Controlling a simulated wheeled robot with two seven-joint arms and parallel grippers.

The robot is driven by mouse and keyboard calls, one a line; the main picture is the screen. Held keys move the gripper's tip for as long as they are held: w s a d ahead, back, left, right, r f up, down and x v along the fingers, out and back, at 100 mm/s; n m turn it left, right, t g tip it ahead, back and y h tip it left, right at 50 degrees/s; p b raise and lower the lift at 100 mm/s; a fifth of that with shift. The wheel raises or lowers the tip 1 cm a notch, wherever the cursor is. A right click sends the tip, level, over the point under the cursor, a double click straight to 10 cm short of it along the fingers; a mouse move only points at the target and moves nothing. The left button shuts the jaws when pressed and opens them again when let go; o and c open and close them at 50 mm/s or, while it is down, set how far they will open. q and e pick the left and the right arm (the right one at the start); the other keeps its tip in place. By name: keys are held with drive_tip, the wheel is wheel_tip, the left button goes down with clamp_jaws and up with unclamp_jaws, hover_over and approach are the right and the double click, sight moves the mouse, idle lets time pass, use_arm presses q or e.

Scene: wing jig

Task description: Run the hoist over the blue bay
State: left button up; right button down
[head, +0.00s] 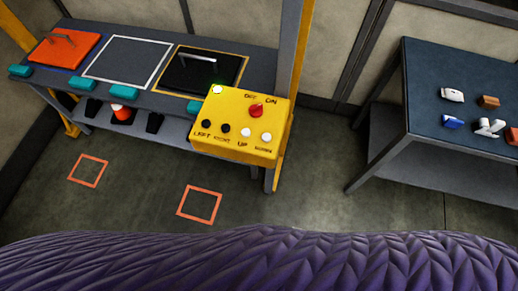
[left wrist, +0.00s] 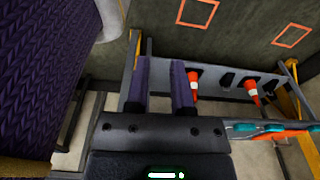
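In the head view, the blue-edged bay (head: 50,68) is at the left end of the grey bench, mostly covered by an orange plate (head: 55,52) with a handle. A yellow control box (head: 215,137) stands at the bench's right end. I cannot make out the hoist. My left gripper (left wrist: 160,62) is open and empty in the left wrist view. My right gripper is out of view.
A white-outlined bay (head: 127,60) is empty; a yellow-outlined bay (head: 240,78) holds a black plate (head: 200,75). Teal blocks (head: 124,93) line the bench edge. Orange cones (left wrist: 195,85) sit below. A blue-topped table (head: 425,75) with small parts stands right. Floor between is clear.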

use_arm(q)
clamp_jaws()
idle(1.4)
